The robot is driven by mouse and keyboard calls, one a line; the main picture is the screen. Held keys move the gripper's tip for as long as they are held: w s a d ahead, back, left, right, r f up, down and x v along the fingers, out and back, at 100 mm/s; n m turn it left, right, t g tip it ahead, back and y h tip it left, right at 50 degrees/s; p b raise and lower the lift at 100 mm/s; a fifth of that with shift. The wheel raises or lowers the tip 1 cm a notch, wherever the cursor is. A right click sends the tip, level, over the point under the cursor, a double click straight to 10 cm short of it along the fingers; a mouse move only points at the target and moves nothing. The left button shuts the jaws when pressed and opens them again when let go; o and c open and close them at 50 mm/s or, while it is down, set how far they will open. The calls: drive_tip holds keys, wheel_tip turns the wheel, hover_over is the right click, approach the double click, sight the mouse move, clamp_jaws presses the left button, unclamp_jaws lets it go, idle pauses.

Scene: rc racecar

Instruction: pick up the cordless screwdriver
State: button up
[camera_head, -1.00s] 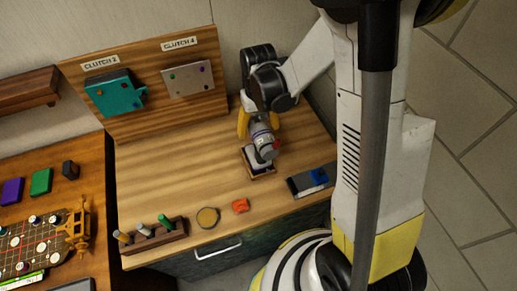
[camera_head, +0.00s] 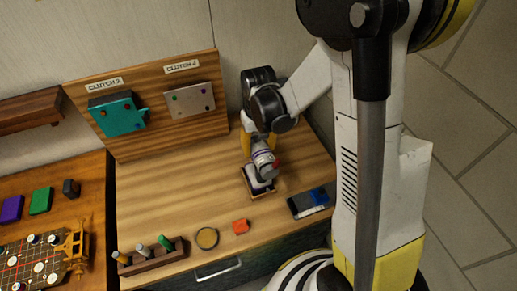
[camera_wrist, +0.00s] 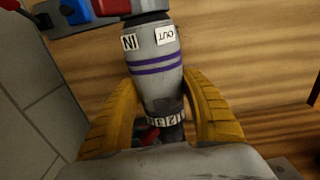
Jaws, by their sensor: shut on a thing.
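The cordless screwdriver (camera_head: 264,161) is grey-white with purple bands and a red part near its lower end. In the wrist view the screwdriver (camera_wrist: 156,62) shows IN and OUT labels and a numbered ring. My gripper (camera_wrist: 160,92) has its yellow fingers shut around the body, one on each side. In the head view my gripper (camera_head: 260,143) is above the bench, and the screwdriver's lower end is in or just over a small wooden-edged tray (camera_head: 262,195). I cannot tell whether it touches the tray. The far finger is partly hidden.
A dark box with a blue block (camera_head: 319,195) lies right of the tray. An orange block (camera_head: 241,226), a round dish (camera_head: 207,238) and a rack of tools (camera_head: 152,258) line the front edge. A clutch board (camera_head: 150,105) stands behind. The bench's middle left is clear.

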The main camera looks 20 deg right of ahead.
sight(259, 143)
wheel_tip(259, 143, up, 4)
drive_tip(key=shift+r, duration=0.1)
drive_tip(key=s+d+r+p, duration=0.3)
drive_tip(key=d+r, duration=0.8)
drive_tip(key=shift+p, duration=0.4)
idle(0.4)
drive_tip(key=shift+s+d, duration=0.1)
